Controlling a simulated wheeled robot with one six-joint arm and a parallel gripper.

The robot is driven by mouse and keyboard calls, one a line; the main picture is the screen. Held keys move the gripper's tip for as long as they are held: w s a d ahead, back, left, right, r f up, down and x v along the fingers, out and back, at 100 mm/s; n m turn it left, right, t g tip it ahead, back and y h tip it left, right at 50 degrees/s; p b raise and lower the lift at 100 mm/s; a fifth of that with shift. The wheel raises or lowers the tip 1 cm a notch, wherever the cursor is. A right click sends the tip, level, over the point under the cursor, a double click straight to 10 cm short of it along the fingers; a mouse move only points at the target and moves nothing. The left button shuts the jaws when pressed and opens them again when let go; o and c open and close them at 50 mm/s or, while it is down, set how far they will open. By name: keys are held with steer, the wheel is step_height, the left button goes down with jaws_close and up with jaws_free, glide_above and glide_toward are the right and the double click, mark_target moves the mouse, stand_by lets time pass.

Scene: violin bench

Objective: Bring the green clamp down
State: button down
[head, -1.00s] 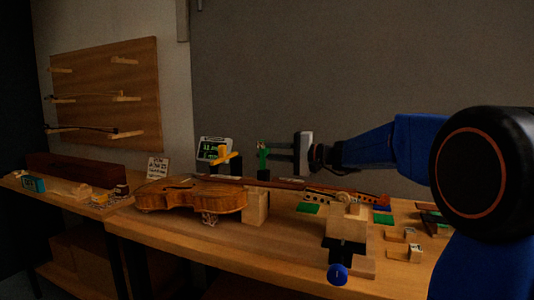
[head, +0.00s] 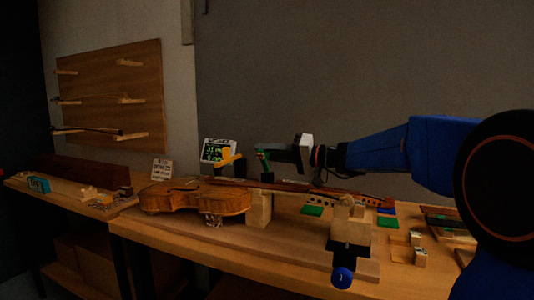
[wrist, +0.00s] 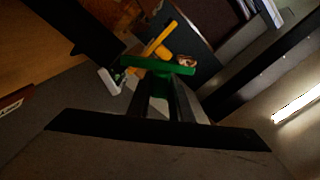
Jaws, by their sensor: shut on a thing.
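The green clamp (head: 262,155) is held in my gripper (head: 272,154), above the bench near the violin's neck. In the wrist view the clamp (wrist: 157,66) shows as a green bar with a green part running back between the dark fingers. My gripper is shut on it. In the head view the clamp is small and dark, so its exact tilt is hard to tell. A yellow clamp (head: 231,158) is just left of it; it also shows in the wrist view (wrist: 160,40), close to the green bar.
The violin (head: 195,197) lies on the bench below, its neck over a wooden block (head: 259,209). A small display with green digits (head: 216,150) stands behind the yellow clamp. A wooden vise with a blue knob (head: 341,277) is at the front.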

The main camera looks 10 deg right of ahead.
steer(key=shift+f, duration=0.15)
steer(key=c, duration=1.6)
jaws_free()
steer(key=shift+s+d, duration=0.1)
steer(key=v, duration=1.7)
